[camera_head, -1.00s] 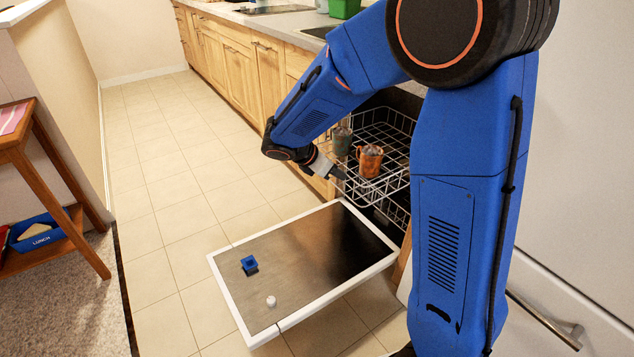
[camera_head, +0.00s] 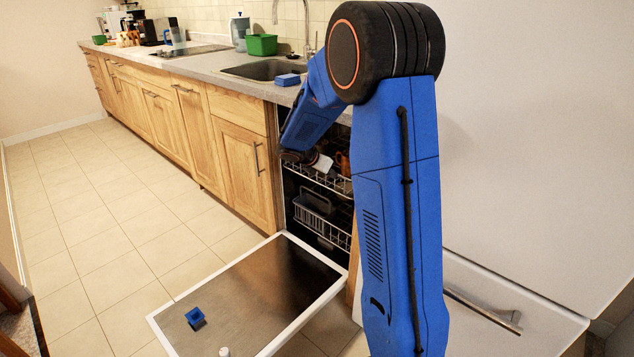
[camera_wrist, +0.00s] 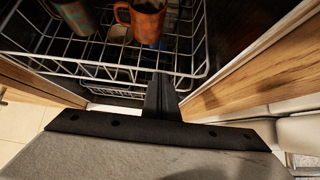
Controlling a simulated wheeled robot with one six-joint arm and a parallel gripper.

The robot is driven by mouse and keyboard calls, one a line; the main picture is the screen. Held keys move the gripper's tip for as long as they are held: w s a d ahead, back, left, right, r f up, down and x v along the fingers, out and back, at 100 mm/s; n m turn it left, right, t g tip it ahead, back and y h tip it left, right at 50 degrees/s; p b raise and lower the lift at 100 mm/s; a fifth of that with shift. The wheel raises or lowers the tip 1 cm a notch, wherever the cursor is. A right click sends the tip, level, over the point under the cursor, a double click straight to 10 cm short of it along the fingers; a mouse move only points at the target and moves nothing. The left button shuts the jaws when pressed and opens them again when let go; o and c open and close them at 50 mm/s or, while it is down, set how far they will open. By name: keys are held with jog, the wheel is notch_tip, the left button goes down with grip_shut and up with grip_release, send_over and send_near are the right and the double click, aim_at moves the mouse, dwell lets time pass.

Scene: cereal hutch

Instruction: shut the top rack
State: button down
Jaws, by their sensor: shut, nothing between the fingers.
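The top rack (camera_head: 312,176) of the dishwasher shows as white wire at the mouth of the opening, partly hidden by my arm. In the wrist view its front wires (camera_wrist: 100,70) lie just ahead of my gripper (camera_wrist: 162,82). The fingers are shut and empty, with their tips at the front rail; I cannot tell if they touch it. An orange mug (camera_wrist: 145,18) and a grey-green cup (camera_wrist: 76,14) stand in the rack. The mug's edge also shows in the head view (camera_head: 341,160).
The dishwasher door (camera_head: 262,291) lies open and low, with a blue cube-like piece (camera_head: 195,317) and a small white piece (camera_head: 225,351) on it. The lower rack (camera_head: 322,222) is inside. Wooden cabinets (camera_head: 240,165) adjoin left. The tiled floor at left is clear.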

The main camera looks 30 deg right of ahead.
jog(key=shift+w+d+r, duration=0.1)
jog(key=shift+w+d, duration=0.15)
jog(key=shift+d, duration=0.5)
jog(key=shift+w+d+f, duration=0.1)
jog(key=shift+w+d, duration=0.15)
jog(key=shift+d, duration=0.5)
jog(key=shift+w+d+r, duration=0.1)
jog(key=shift+w+d, duration=0.15)
jog(key=shift+d, duration=0.5)
